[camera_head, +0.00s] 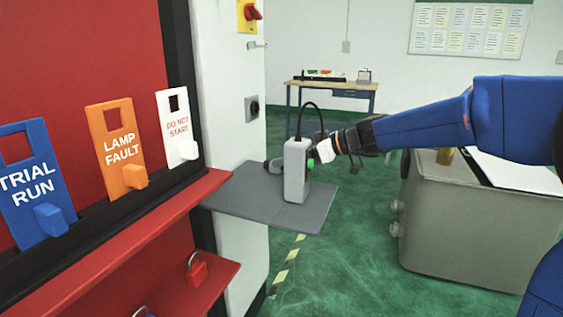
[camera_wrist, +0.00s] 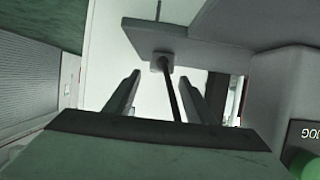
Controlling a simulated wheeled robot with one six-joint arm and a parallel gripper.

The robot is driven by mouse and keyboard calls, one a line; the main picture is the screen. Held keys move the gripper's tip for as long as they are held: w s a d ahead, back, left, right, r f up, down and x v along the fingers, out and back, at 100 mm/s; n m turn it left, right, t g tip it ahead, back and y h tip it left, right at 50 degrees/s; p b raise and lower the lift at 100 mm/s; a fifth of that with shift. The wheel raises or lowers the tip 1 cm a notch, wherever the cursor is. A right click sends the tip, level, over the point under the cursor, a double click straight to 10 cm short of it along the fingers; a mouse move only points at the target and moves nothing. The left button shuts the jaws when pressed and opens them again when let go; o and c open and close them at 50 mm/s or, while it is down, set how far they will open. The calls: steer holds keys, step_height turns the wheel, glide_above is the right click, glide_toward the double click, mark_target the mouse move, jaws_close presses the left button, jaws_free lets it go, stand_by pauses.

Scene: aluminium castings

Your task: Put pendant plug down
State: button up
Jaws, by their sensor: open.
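The grey pendant (camera_head: 296,170), with a green button on its side, stands upright on a grey shelf (camera_head: 260,205). A black cable arches from its top. In the wrist view my gripper (camera_wrist: 162,80) is open, with fingers apart on both sides of the black cable (camera_wrist: 171,95). A small grey plug (camera_wrist: 162,63) at the cable's end lies just beyond the fingertips, apparently ungripped.
Red board with hanging tags (camera_head: 122,150) and a red ledge (camera_head: 120,235) is at the left. A grey cabinet (camera_head: 470,225) stands right. A workbench (camera_head: 330,92) is at the back. Green floor between shelf and cabinet is clear.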

steer(key=v, duration=0.9)
steer(key=shift+d, duration=0.35)
steer(key=shift+s+r, duration=0.1)
steer(key=shift+s, duration=0.05)
